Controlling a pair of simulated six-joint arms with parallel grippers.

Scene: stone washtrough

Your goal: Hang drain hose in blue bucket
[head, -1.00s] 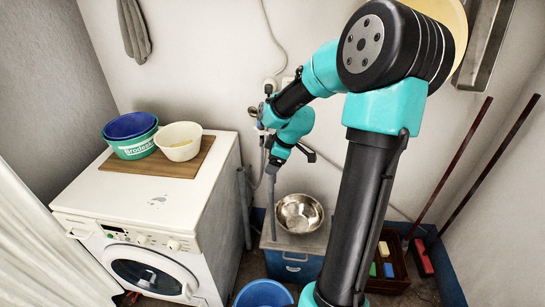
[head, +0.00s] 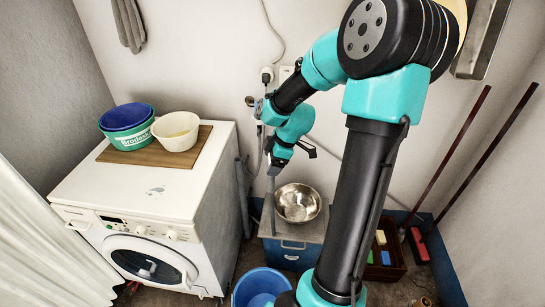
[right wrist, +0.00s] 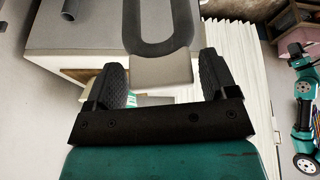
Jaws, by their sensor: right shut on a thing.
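The blue bucket (head: 262,286) stands on the floor at the bottom of the head view, its near part cut off by the picture edge. My right gripper (head: 272,170) is above and behind it, near the back wall. It is shut on the drain hose (head: 270,205), whose grey length hangs down below it in the head view. In the right wrist view, my fingers (right wrist: 164,82) stand either side of a light grey block, with a dark U-shaped bend (right wrist: 163,38) beyond it. The hose is outside the bucket. My left gripper does not show clearly in either view.
A washing machine (head: 190,185) stands left with basins on a board. A steel bowl (head: 298,203) sits on a low cabinet (head: 292,252) behind the bucket. A grey upright pipe (head: 242,195) stands beside the machine. A crate (head: 388,268) and two long poles are right.

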